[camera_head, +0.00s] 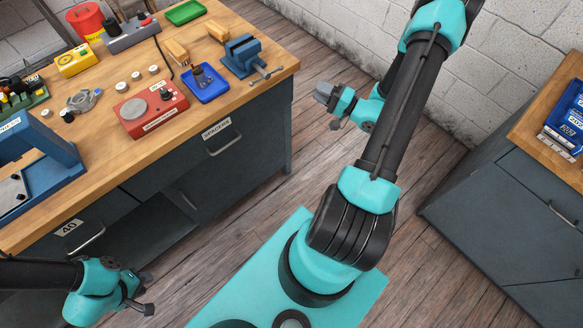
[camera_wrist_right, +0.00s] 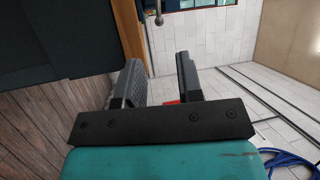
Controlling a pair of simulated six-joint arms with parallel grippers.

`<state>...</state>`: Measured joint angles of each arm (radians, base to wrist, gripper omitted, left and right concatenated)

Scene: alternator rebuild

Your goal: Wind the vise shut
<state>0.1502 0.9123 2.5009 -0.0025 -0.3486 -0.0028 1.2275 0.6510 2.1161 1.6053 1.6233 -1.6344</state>
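The blue vise (camera_head: 243,57) stands at the right end of the wooden workbench, with its metal handle bar (camera_head: 266,76) on the side facing the floor. My right gripper (camera_head: 331,108) is to the right of the vise, out past the bench edge and apart from the handle. In the right wrist view its two fingers (camera_wrist_right: 158,78) are spread with a gap between them. A rod with a ball end (camera_wrist_right: 158,18), seemingly the vise handle, shows beyond the fingertips there. My left gripper (camera_head: 147,294) is low at the left, its fingers apart and empty, far from the vise.
A blue tray (camera_head: 210,92) with a dark part, a red device (camera_head: 150,111), wooden-handled brushes (camera_head: 178,52) and a green tray (camera_head: 186,12) lie near the vise. A blue press (camera_head: 40,150) stands at left. Another cabinet (camera_head: 505,185) is at right. Open floor lies between.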

